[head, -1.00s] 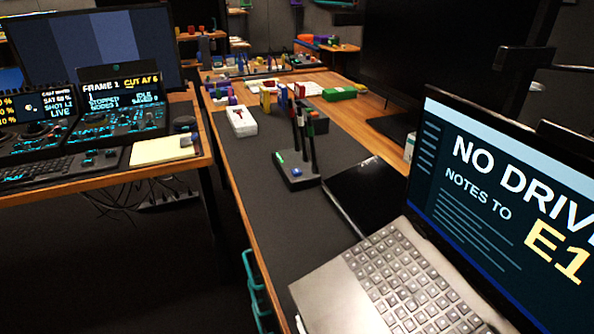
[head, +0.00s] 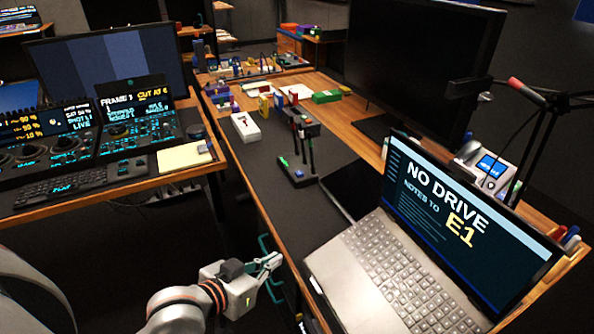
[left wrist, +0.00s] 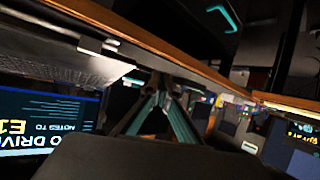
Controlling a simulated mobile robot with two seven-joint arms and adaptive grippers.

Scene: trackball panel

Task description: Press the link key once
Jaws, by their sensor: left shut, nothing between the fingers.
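The dark trackball panel (head: 125,143) stands on the left desk, with lit displays on top and rows of cyan-marked keys and trackballs below. The key labels are too small to read, so I cannot tell which one is the link key. My left gripper (head: 272,262) is shut and empty, low at the front left edge of the right-hand desk, to the right of and below the panel and well apart from it. Its fingers (left wrist: 165,88) also show in the left wrist view, which is upside down. My right gripper is not in view.
A keyboard (head: 72,187) and a yellow notepad (head: 184,157) lie in front of the panel. A dark floor gap separates the desks.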

